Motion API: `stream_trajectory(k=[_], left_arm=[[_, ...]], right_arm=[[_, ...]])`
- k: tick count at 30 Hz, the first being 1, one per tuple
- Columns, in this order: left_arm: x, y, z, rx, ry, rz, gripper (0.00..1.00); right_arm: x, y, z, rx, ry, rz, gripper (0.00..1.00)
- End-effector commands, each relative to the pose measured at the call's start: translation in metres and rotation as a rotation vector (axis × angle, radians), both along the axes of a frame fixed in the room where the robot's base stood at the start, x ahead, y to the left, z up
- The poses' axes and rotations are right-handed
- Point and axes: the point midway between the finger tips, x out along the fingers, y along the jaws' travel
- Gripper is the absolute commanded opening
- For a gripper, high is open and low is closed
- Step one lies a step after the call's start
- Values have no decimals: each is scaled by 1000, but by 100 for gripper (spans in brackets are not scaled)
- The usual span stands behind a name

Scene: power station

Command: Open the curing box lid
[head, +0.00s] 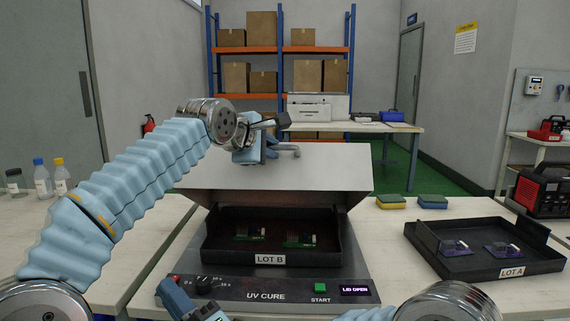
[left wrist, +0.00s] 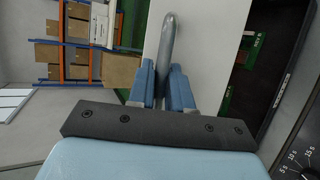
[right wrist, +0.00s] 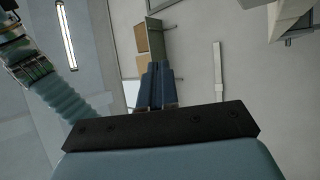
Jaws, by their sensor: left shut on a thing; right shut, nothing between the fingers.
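The curing box (head: 262,288) stands on the table. Its pale grey lid (head: 270,172) is raised and tilted back, and the box display reads "LID OPEN". My left gripper (head: 262,146) is shut on the lid's grey handle (head: 290,151) at the lid's upper edge. In the left wrist view the handle (left wrist: 170,45) runs between the blue fingers, beside the lid (left wrist: 207,40). My right gripper (head: 185,303) is low in front of the box's left front corner. In the right wrist view its fingers (right wrist: 160,78) are shut and empty.
A black tray (head: 225,254) marked LOT B with green boards is inside the box. A LOT A tray (head: 455,264) is at right. Two sponges (head: 392,202) lie behind it. Bottles (head: 42,178) stand at far left. The table between bottles and box is clear.

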Motion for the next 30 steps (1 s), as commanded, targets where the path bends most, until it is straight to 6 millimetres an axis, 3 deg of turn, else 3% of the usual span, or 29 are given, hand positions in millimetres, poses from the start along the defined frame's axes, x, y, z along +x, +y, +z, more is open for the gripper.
stream_trajectory(k=[3,7,9,12,18,21,24,30], left_arm=[[0,0,-1,1,2,0,0],[0,0,-1,1,2,0,0],[0,0,-1,1,1,1,0],[0,0,-1,0,1,0,0],[0,0,-1,1,2,1,0],[0,0,-1,1,2,1,0],[0,0,-1,1,2,1,0],[0,0,-1,1,2,1,0]], right_arm=[[-9,9,55,132,-11,-78,0],[-21,8,105,275,10,-162,0],[15,-24,101,357,89,-179,0],[47,-61,106,492,175,-180,0],[97,-139,111,766,287,-170,0],[111,-169,113,871,312,-158,0],[119,-185,115,929,324,-148,0],[137,-190,130,951,325,-144,0]])
